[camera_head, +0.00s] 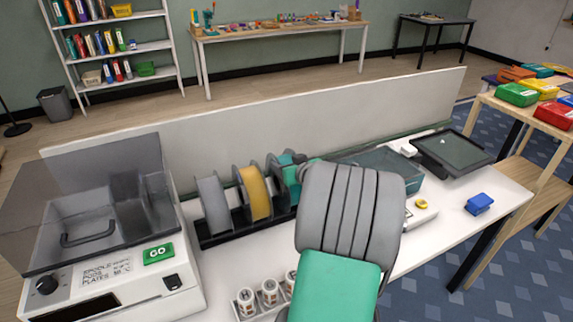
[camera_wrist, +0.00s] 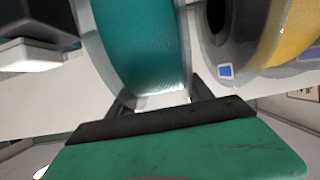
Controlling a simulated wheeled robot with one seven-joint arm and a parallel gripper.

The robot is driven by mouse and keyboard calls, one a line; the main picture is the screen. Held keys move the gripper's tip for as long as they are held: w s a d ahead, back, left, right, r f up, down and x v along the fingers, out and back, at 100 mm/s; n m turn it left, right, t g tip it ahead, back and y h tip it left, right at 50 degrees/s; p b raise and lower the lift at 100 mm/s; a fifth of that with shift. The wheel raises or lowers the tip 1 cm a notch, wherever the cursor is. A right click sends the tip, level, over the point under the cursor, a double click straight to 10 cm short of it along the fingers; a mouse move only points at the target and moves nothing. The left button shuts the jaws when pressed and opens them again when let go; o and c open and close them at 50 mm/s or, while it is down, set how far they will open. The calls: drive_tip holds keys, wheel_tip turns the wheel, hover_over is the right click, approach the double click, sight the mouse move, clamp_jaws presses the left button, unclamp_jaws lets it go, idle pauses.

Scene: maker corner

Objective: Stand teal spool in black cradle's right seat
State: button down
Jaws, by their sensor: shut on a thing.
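The teal spool (camera_head: 291,178) is upright at the right end of the row of spools, partly hidden by my arm. The black cradle (camera_head: 246,231) holds a grey spool (camera_head: 213,204) at its left and a yellow spool (camera_head: 256,193) in its middle. The teal spool is over or in the right seat; its lower edge is hidden, so I cannot tell whether it touches. In the wrist view, my gripper (camera_wrist: 158,103) is shut on the teal spool (camera_wrist: 140,40) by its rim. The yellow spool (camera_wrist: 285,32) is close beside it there.
A machine with a clear lid (camera_head: 100,225) stands left of the cradle. White canisters (camera_head: 269,292) stand in front. A teal-grey bin (camera_head: 385,168), a tablet (camera_head: 452,152) and a blue block (camera_head: 479,203) are to the right. A low panel (camera_head: 250,113) runs behind.

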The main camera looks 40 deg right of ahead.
drive_tip(key=c, duration=0.8)
unclamp_jaws()
drive_tip(key=shift+r, duration=0.2)
drive_tip(key=o, duration=0.4)
drive_tip(key=shift+f, duration=0.1)
drive_tip(key=shift+o, duration=0.2)
drive_tip(key=shift+s+f, duration=0.1)
drive_tip(key=shift+f, duration=0.1)
drive_tip(key=v, duration=0.7)
drive_tip(key=shift+s+a+r+b, duration=0.15)
drive_tip(key=shift+s+r+b, duration=0.15)
drive_tip(key=shift+b, duration=0.1)
